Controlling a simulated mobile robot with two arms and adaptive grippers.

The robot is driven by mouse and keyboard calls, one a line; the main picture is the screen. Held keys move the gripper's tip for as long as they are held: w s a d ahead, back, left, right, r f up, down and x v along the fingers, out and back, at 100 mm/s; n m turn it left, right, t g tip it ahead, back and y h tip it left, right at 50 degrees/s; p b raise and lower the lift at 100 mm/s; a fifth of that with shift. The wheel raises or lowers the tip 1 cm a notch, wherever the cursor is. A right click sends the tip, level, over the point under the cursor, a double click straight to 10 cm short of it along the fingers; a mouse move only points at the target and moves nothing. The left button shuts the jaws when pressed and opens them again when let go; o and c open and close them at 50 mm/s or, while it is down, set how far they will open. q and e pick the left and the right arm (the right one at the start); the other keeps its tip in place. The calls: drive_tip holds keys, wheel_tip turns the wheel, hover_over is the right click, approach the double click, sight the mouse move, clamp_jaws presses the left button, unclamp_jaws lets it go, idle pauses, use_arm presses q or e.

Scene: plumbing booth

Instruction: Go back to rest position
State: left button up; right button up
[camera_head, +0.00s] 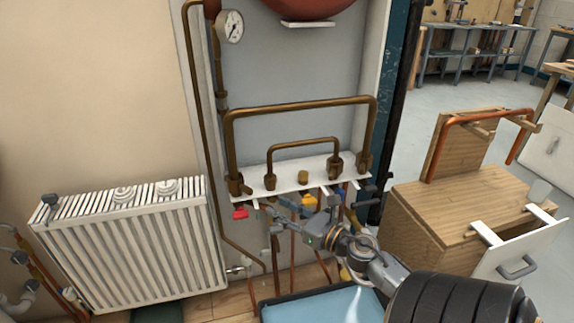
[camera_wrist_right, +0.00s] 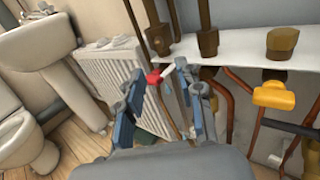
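My right gripper (camera_head: 282,216) reaches in from the lower right, in front of the white manifold shelf (camera_head: 290,177) with its brass pipe fittings. In the right wrist view its two blue-grey fingers (camera_wrist_right: 160,84) stand apart. A red valve handle (camera_head: 240,213) hangs under the shelf's left end, left of the gripper. In the wrist view the red handle (camera_wrist_right: 153,77) shows in the gap between the fingers, and I cannot tell if they touch it. A yellow valve handle (camera_head: 309,200) is right of the gripper; it also shows in the wrist view (camera_wrist_right: 273,96). My left gripper is not in view.
A white radiator (camera_head: 130,245) stands at the left wall. A blue tray (camera_head: 315,305) lies below my right arm. A wooden cabinet (camera_head: 450,205) with an orange pipe stands on the right. A gauge (camera_head: 231,26) hangs above. Grey floor behind the cabinet is open.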

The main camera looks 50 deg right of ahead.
drive_tip(key=shift+s+d, duration=0.1)
drive_tip(key=shift+s, duration=0.65)
